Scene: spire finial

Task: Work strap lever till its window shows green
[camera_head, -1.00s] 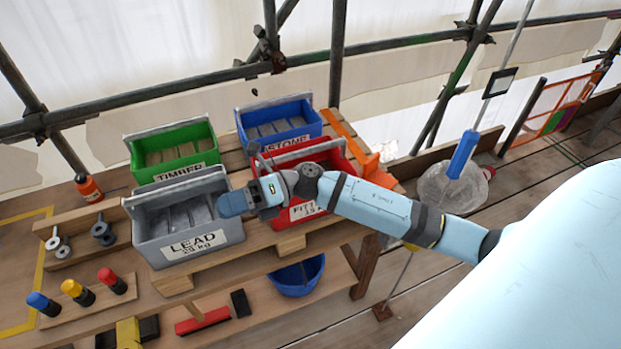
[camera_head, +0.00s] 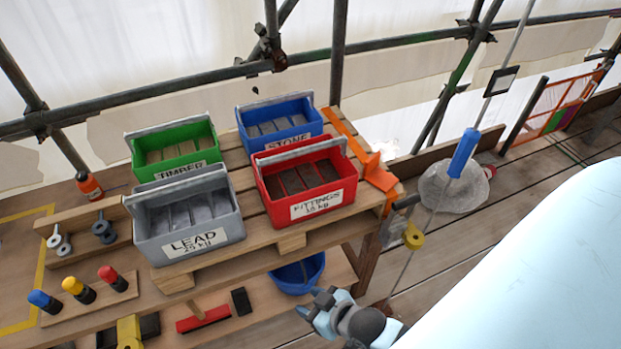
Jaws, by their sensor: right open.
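An orange strap (camera_head: 343,128) runs along the right end of the wooden pallet, beside the blue and red crates. An orange angled piece (camera_head: 378,173), perhaps the strap lever, stands on the pallet's right edge. I cannot make out a window or a green colour on it. My right gripper (camera_head: 315,303) is open and empty at the bottom of the view, in front of the blue bucket and well below the strap, apart from it. My left gripper is not in view.
Green (camera_head: 172,171), blue (camera_head: 282,141), grey (camera_head: 190,256) and red (camera_head: 309,218) crates fill the pallet. A blue bucket (camera_head: 297,283) sits below. A taut rope with a blue sleeve (camera_head: 463,153) and a yellow fitting (camera_head: 413,237) hang at the right.

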